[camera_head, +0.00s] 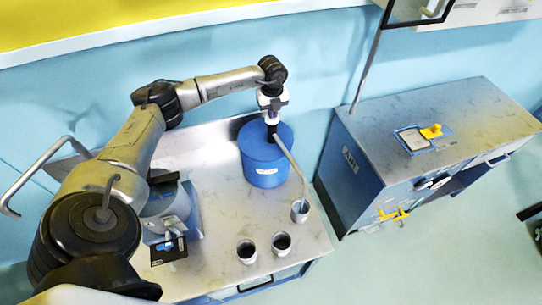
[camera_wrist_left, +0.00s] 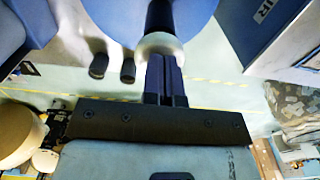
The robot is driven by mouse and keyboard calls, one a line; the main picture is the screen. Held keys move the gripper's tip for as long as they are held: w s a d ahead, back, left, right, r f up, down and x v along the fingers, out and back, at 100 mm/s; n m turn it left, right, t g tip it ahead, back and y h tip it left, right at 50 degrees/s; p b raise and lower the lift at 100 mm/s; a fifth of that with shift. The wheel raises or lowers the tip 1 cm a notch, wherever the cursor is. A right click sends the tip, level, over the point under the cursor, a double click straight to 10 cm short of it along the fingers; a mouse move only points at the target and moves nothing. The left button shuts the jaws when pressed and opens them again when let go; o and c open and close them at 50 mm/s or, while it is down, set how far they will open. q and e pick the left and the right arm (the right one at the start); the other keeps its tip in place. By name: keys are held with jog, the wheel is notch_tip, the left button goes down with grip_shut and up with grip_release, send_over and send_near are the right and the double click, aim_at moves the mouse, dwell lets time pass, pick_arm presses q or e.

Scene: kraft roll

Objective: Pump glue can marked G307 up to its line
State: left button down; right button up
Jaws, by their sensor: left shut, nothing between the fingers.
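A blue drum (camera_head: 262,168) with a pale label stands on the steel bench. A pump stands on its lid, and a grey spout pipe (camera_head: 288,160) slopes down to a small grey can (camera_head: 300,212) at the bench's right edge. Two more cans, one (camera_head: 281,244) and another (camera_head: 246,252), stand near the front edge. No can marking or fill line is readable. My left gripper (camera_head: 271,118) points down over the pump top; its shut, empty fingers (camera_wrist_left: 166,80) meet or overlap a pale round part (camera_wrist_left: 160,45) in the wrist view. Contact is unclear. My right gripper is not seen.
A blue cabinet (camera_head: 440,125) stands right of the bench across a gap, with a framed plate and yellow piece on top. A blue-grey device (camera_head: 172,215) and a black card (camera_head: 168,250) lie left, near my arm. The bench's middle is clear.

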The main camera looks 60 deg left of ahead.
pick_arm(q)
jog(key=shift+r, duration=0.1)
jog(key=shift+r+p, duration=1.5)
jog(key=shift+r, duration=0.3)
jog(key=shift+r+p, duration=1.55)
jog(key=shift+r, duration=0.65)
jog(key=shift+f, duration=0.2)
